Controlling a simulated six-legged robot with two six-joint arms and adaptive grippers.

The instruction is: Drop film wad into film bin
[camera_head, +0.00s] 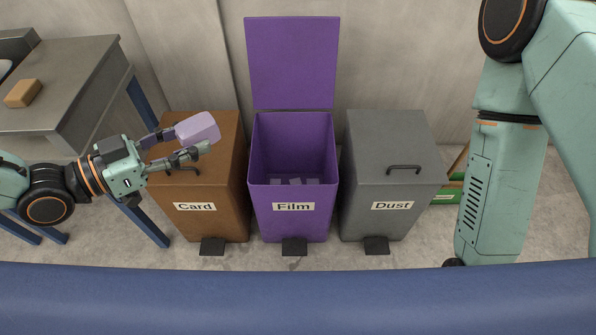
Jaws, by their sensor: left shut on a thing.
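The film wad (198,129) is a pale purple block. My left gripper (192,141) is shut on it and holds it above the brown Card bin, to the left of the film bin. The film bin (293,212) is purple, and its lid (292,62) stands upright against the wall. Several small pale purple pieces (293,182) lie inside it. My right arm comes down at the right, but no right gripper fingers show.
The brown Card bin (210,222) has its lid shut. The grey Dust bin (390,220) is shut too. A grey table (75,75) with a tan block (23,93) stands at the left. A blue surface (300,298) spans the front.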

